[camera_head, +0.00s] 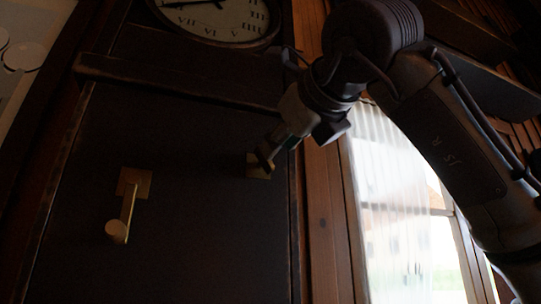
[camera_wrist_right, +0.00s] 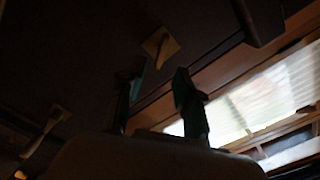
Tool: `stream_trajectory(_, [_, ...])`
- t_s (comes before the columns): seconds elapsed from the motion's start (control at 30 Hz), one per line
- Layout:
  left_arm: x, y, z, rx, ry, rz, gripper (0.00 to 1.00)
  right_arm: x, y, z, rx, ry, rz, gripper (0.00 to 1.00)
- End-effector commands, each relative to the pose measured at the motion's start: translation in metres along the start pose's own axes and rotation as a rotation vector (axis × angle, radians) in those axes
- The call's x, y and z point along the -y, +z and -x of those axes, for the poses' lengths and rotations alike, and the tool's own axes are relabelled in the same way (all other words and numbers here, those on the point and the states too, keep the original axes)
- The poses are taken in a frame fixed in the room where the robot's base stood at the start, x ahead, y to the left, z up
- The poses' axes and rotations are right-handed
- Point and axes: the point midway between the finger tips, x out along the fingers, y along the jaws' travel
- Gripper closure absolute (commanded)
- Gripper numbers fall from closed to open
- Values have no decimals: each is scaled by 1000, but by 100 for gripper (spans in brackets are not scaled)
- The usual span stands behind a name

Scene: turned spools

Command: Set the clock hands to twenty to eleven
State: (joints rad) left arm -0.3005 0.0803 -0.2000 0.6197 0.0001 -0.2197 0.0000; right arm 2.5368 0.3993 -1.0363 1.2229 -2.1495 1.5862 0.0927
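The clock (camera_head: 215,18) is at the top of the head view, with its upper part cut off. A dark hand shows near the top edge of its pale face; the full setting cannot be read. Below it, a dark panel carries a left brass crank (camera_head: 128,205), whose arm hangs down to a round knob, and a right brass crank (camera_head: 258,170), mostly hidden by my right gripper (camera_head: 267,158). In the wrist view the right crank's plate (camera_wrist_right: 160,45) lies beyond the gripper's two separated fingers (camera_wrist_right: 155,78); contact cannot be told. My left gripper is not in view.
A ledge (camera_head: 180,82) runs across the case between clock and panel. A wooden post (camera_head: 325,200) and a bright curtained window (camera_head: 400,220) stand to the right. Dark shelves are at the upper right. The space before the left crank is clear.

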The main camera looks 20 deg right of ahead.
Motion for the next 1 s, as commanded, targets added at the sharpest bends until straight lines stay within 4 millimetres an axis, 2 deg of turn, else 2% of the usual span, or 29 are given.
stream_trajectory(0.1, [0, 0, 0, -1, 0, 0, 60, 1, 0, 22, 2, -2, 0, 66])
stream_trajectory(0.3, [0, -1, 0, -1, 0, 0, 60, 0, 0, 41, 0, 0, 0, 66])
stream_trajectory(1.0, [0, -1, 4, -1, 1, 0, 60, 2, 3, 43, -1, 0, 0, 66])
